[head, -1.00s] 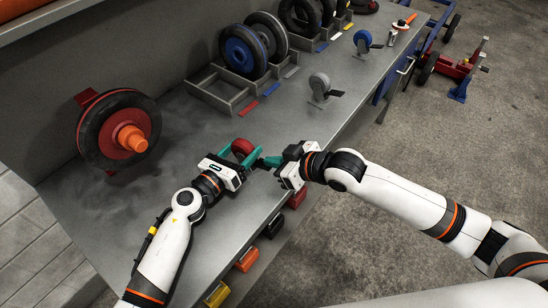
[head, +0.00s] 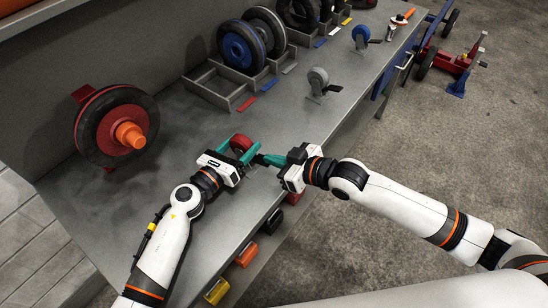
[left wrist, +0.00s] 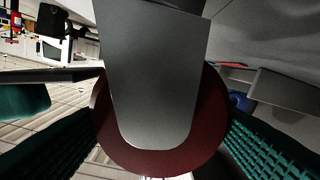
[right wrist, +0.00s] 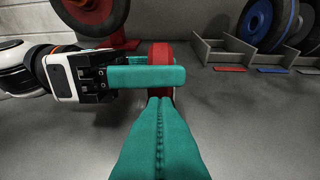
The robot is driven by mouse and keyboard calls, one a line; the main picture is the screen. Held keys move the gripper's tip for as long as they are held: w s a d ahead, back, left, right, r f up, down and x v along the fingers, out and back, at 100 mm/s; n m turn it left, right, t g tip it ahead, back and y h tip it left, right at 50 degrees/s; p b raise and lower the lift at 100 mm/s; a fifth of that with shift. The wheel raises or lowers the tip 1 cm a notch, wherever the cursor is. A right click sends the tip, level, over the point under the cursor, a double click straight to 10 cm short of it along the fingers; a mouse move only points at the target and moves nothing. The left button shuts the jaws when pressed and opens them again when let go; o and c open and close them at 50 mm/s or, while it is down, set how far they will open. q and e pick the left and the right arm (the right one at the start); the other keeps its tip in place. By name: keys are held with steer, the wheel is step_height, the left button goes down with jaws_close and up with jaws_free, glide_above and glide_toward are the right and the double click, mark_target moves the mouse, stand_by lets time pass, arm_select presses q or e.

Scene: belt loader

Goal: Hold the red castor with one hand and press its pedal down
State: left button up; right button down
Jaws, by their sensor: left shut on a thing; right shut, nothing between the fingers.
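The red castor (head: 241,143) stands near the front edge of the grey bench. My left gripper (head: 247,152) is shut on it, one finger on each side. In the left wrist view its red wheel (left wrist: 212,118) and grey fork (left wrist: 155,75) sit between the teal fingers. A dark flat lever (left wrist: 50,76), probably the pedal, juts left there. My right gripper (head: 262,159) is shut and empty, its tips close to the castor's right side. In the right wrist view its closed fingers (right wrist: 160,110) point at the red wheel (right wrist: 160,55) and hide the pedal; contact cannot be told.
A grey castor (head: 318,83) and a blue castor (head: 362,38) stand further back. Divided wheel racks (head: 216,90) line the wall. Bare bench lies around the held castor.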

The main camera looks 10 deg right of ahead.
steer(key=shift+s+d+f+t+y, duration=0.2)
steer(key=shift+f+t+y, duration=0.2)
steer(key=shift+f, duration=0.1)
steer(key=shift+s+d+f, duration=0.1)
steer(key=shift+s+f, duration=0.05)
steer(key=shift+f, duration=0.5)
steer(key=shift+d+r, duration=0.1)
steer(key=shift+r, duration=0.4)
steer(key=v, duration=1.1)
steer(key=shift+s+d+f, duration=0.1)
